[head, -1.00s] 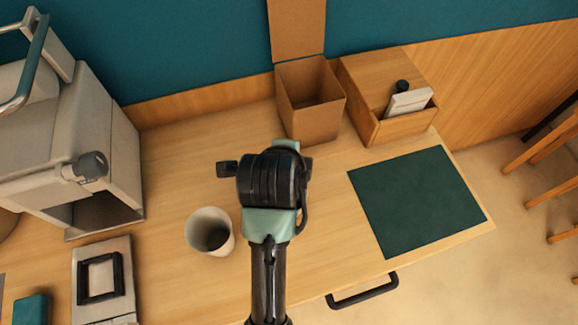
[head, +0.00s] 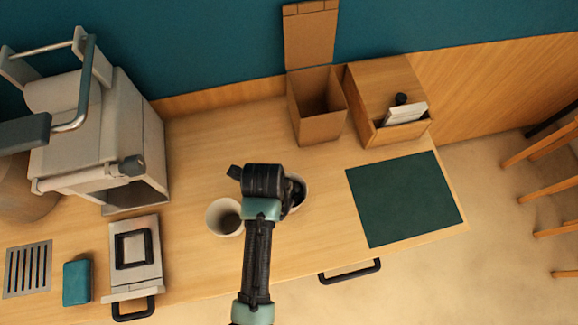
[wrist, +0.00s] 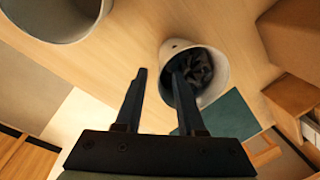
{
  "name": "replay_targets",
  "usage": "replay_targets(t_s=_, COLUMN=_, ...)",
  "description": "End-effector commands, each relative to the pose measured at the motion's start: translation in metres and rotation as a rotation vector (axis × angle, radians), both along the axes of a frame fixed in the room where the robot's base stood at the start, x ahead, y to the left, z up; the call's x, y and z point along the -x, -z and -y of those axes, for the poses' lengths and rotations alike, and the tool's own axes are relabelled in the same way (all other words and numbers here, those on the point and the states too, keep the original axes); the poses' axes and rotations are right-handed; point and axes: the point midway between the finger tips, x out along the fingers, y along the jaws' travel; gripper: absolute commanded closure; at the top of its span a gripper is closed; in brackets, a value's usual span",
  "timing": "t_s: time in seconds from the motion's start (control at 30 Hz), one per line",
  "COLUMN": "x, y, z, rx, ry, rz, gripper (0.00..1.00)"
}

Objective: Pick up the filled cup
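The filled cup (head: 305,188) is white and stands on the counter, partly hidden behind my wrist in the head view. In the wrist view the filled cup (wrist: 217,92) shows dark beans inside. My gripper (wrist: 160,72) is open with nothing held. Its right finger overlaps the filled cup's opening in the picture, and its left finger lies left of the cup; I cannot tell whether either touches it. In the head view my gripper's fingers are hidden. A second white cup (head: 224,217), with no beans visible, stands just left of my gripper.
A grey machine (head: 110,150) stands at left, with a framed scale-like device (head: 147,278) and a teal block (head: 77,283) in front. An open brown box (head: 317,125) and a wooden holder (head: 385,85) stand at the back. A green mat (head: 405,198) lies clear at right.

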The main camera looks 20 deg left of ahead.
Motion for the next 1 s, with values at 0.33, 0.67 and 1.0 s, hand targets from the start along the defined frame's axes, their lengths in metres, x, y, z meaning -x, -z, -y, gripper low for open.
replay_targets(t_s=0.33, x=-0.003, y=0.023, z=0.0, rx=0.0, ry=0.0, rz=-0.002, gripper=0.61)
replay_targets(t_s=0.67, x=-0.008, y=0.058, z=-0.001, rx=0.001, ry=0.0, rz=0.002, gripper=0.61)
replay_targets(t_s=1.0, x=-0.008, y=0.061, z=-0.001, rx=0.0, ry=0.0, rz=0.002, gripper=0.69)
